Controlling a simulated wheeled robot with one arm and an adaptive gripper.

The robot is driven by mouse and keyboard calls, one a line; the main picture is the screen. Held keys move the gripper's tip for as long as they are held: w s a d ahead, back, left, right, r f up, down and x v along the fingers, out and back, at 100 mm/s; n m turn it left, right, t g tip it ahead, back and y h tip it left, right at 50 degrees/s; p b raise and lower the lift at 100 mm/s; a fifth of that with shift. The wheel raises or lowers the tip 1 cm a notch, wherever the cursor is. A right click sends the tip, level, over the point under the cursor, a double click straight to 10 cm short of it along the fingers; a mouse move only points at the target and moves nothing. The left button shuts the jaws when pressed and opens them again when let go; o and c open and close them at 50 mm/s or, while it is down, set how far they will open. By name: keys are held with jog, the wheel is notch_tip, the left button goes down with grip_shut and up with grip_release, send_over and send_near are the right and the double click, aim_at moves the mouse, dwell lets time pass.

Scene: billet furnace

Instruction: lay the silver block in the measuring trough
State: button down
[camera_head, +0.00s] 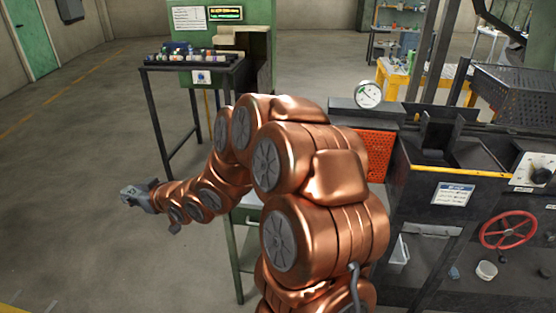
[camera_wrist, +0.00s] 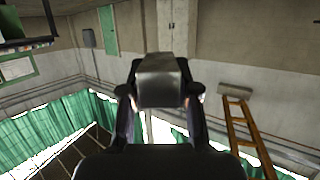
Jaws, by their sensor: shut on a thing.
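My gripper (camera_wrist: 160,95) is shut on a grey, metallic-looking block, the silver block (camera_wrist: 160,68), seen end-on between the two dark fingers in the wrist view. In the head view my gripper (camera_head: 140,198) is at the far left end of the copper-coloured arm, out over open floor. The block is too small there to tell from the fingers. No trough is clearly marked as the measuring trough. A dark open-topped channel (camera_head: 437,135) is in the machine at the right, well away from my gripper.
A round dial (camera_head: 368,95) stands by an orange perforated panel (camera_head: 377,155). The machine has a red handwheel (camera_head: 508,230). A dark rack of small items (camera_head: 190,60) stands behind my arm, before a green cabinet (camera_head: 262,62). The floor at left is clear.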

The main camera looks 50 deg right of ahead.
jog(key=s+d+f+m+h+b, duration=0.1)
jog(key=s+d+f+b, duration=0.15)
jog(key=d, duration=0.45)
jog(key=s+d+f+m+h+b, duration=0.1)
jog(key=d+f, duration=0.3)
jog(key=d, duration=0.3)
jog(key=s+d+f+m+h+b, duration=0.1)
jog(key=s+d+f+b, duration=0.1)
jog(key=d+f, duration=0.3)
jog(key=s+d+f+m+h+b, duration=0.1)
jog(key=s+d+f+h+b, duration=0.2)
jog(key=s+d, duration=0.5)
jog(key=s+d+f+m+h+b, duration=0.1)
jog(key=s+d+f+m+b, duration=0.3)
jog(key=d, duration=0.6)
jog(key=w+d, duration=0.1)
jog(key=w, duration=0.3)
jog(key=w+d+n+p, duration=0.1)
jog(key=w, duration=0.4)
jog(key=w+n+p, duration=0.1)
jog(key=w, duration=0.3)
jog(key=shift+w+d+f, duration=0.3)
jog(key=shift+w+d, duration=0.1)
jog(key=shift+p+x, duration=0.55)
jog(key=shift+x, duration=0.9)
jog(key=shift+f, duration=0.3)
jog(key=shift+f, duration=0.2)
jog(key=c, duration=0.8)
grip_release()
jog(key=shift+c, duration=0.2)
